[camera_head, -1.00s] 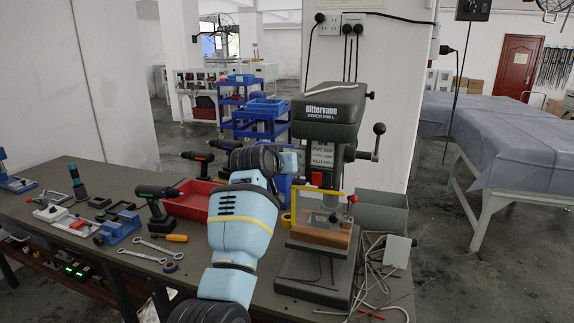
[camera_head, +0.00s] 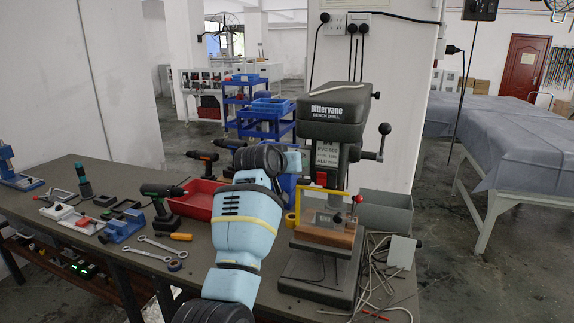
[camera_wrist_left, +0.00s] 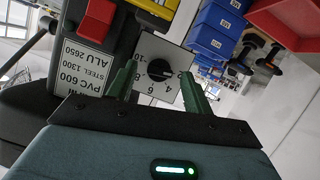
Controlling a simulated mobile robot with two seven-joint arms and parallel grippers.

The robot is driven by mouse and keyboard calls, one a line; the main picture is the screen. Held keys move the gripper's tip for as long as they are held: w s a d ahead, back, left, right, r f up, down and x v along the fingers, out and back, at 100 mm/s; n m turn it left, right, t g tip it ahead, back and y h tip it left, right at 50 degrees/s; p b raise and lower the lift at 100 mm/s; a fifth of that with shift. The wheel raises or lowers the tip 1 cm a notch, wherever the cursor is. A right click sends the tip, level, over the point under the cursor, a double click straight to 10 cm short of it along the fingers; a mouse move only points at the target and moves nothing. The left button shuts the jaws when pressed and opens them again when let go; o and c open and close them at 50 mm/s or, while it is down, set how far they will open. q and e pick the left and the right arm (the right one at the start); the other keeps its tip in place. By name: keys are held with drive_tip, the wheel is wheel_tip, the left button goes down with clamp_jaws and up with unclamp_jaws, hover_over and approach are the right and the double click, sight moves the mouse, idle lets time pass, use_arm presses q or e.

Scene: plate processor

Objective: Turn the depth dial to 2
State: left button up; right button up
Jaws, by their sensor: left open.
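The depth dial (camera_wrist_left: 158,70) is a round black knob on a pale square plate with numbers around it, on the side of the bench drill. It shows in the left wrist view; its pointer reading is too small to tell. My left gripper (camera_wrist_left: 160,90) is open, with one green finger on each side of the lower part of the dial plate. I cannot tell whether the fingers touch the knob. In the head view the bench drill (camera_head: 335,106) stands on the bench, and my left arm hides the dial and the fingertips. My right gripper is not in view.
A red switch (camera_wrist_left: 97,20) and a speed label (camera_wrist_left: 78,66) sit beside the dial. A grey bin (camera_head: 385,212) and loose rods are at the right.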

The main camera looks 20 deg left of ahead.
use_arm(q)
drive_tip(key=v, duration=0.7)
drive_tip(key=shift+s, duration=0.2)
idle(0.4)
drive_tip(key=s+a+f+g, duration=0.1)
drive_tip(key=s+f, duration=0.3)
drive_tip(key=f, duration=0.7)
drive_tip(key=s+a+f+y, duration=0.1)
drive_tip(key=s+f, duration=0.4)
drive_tip(key=f, duration=0.6)
drive_tip(key=s+a+f+g, duration=0.1)
drive_tip(key=s+f, duration=0.3)
drive_tip(key=f, duration=0.7)
drive_tip(key=s+d+f+m, duration=0.1)
drive_tip(key=s+f, duration=0.4)
drive_tip(key=s, duration=0.5)
drive_tip(key=s+d+f+m+g+h, duration=0.1)
drive_tip(key=s+f, duration=0.4)
drive_tip(key=s, duration=0.6)
drive_tip(key=s+d+f+m+g, duration=0.1)
drive_tip(key=s+d+f, duration=0.1)
drive_tip(key=s+f, duration=0.4)
drive_tip(key=s, duration=0.5)
drive_tip(key=shift+s+d+h, duration=0.2)
drive_tip(key=shift+d+h, duration=0.1)
drive_tip(key=shift+f, duration=0.15)
drive_tip(key=shift+c, duration=0.3)
